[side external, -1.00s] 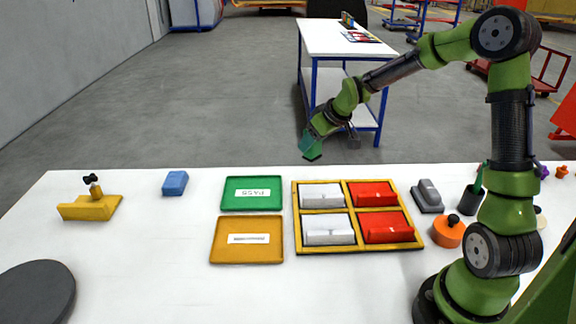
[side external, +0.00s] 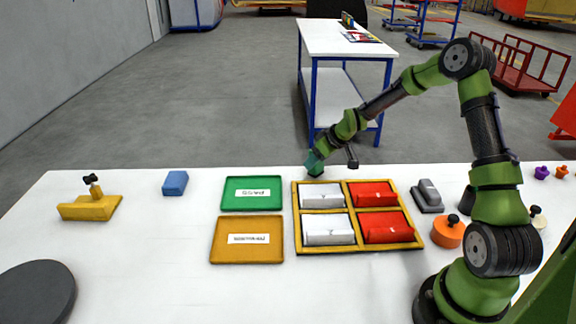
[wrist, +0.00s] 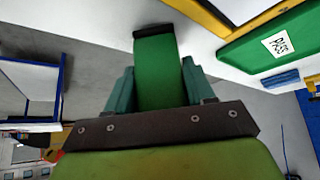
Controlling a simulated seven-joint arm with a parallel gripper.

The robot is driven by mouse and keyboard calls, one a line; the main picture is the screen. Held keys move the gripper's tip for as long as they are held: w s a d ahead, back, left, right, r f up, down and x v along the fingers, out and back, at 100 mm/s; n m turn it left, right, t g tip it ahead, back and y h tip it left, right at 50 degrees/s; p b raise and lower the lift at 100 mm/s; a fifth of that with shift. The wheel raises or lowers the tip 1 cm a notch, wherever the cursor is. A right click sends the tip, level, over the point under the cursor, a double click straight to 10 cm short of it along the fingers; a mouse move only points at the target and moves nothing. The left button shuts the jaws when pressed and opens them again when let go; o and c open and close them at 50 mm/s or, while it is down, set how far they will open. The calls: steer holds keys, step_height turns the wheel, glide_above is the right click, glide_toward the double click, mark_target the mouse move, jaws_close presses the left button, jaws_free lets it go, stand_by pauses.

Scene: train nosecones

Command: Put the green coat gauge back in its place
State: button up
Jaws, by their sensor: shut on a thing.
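In the wrist view, a green gauge (wrist: 155,58) with a dark far end sits between the teal fingers of my gripper (wrist: 156,82), which is shut on it. In the side view, my gripper (side external: 314,163) is near the table's back edge, just behind the back-left white block (side external: 321,195) of the yellow-framed tray (side external: 297,246). The gauge can hardly be told from the fingers there. I cannot tell which spot is the gauge's place.
The green PASS tray (side external: 252,206) and amber tray (side external: 247,256) lie left of the yellow-framed tray. A grey block (side external: 427,196) and orange knobbed disc (side external: 449,233) are to its right. A blue block (side external: 175,183) and yellow fixture (side external: 90,208) stand left.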

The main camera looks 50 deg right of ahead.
steer(key=shift+f, duration=0.25)
steer(key=shift+f, duration=0.1)
steer(key=o, duration=1.1)
steer(key=shift+o, duration=0.2)
steer(key=shift+s+r, duration=0.15)
steer(key=shift+r, duration=0.3)
steer(key=v, duration=1.1)
steer(key=s+a+r+m, duration=0.1)
steer(key=s+a+r, duration=0.3)
steer(key=s+a, duration=0.3)
steer(key=s+a+r+m+y, duration=0.1)
steer(key=s+a+r, duration=0.2)
steer(key=s+a, duration=0.3)
steer(key=s+a+r+m+y, duration=0.1)
steer(key=s+a+r+m, duration=0.1)
steer(key=s+a+r, duration=0.2)
steer(key=s+a, duration=0.3)
steer(key=a, duration=0.2)
steer(key=shift+s+a+r, duration=0.2)
steer(key=shift+s+r, duration=0.1)
steer(key=shift+s, duration=0.05)
